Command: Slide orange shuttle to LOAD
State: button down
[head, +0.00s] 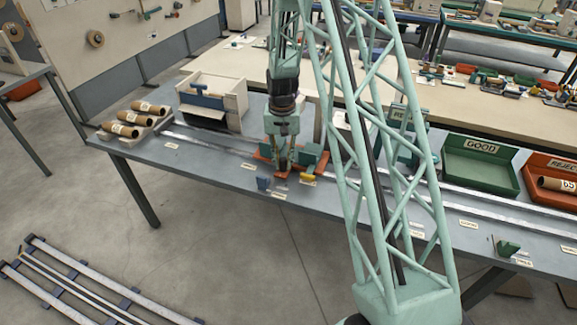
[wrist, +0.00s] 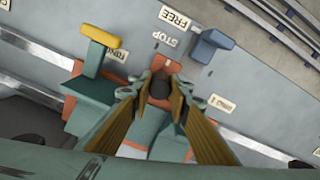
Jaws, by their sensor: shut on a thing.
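The orange shuttle (head: 262,157) sits on the metal rail of the grey-blue bench, with teal blocks on it. It also shows in the wrist view (wrist: 166,64) as an orange tab and edges beneath my fingers. My gripper (head: 284,168) points down over its front. In the wrist view, my gripper (wrist: 160,92) is shut around a dark round knob at the orange tab. The rest of the shuttle is partly hidden by my fingers. A LOAD label cannot be made out, as the bench labels are too small to read in the head view.
A blue lever (wrist: 211,46) stands near the FREE and STOP labels. A yellow-topped teal lever (wrist: 103,32) stands left of my fingers. Cardboard tubes (head: 120,131) and an open box (head: 212,102) lie left; green GOOD (head: 478,165) and red REJECT trays (head: 549,183) lie right.

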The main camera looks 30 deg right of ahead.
jog(key=shift+w+a, duration=0.45)
jog(key=shift+w, duration=0.15)
jog(key=c, duration=2.4)
grip_release()
jog(key=shift+s+d, duration=0.15)
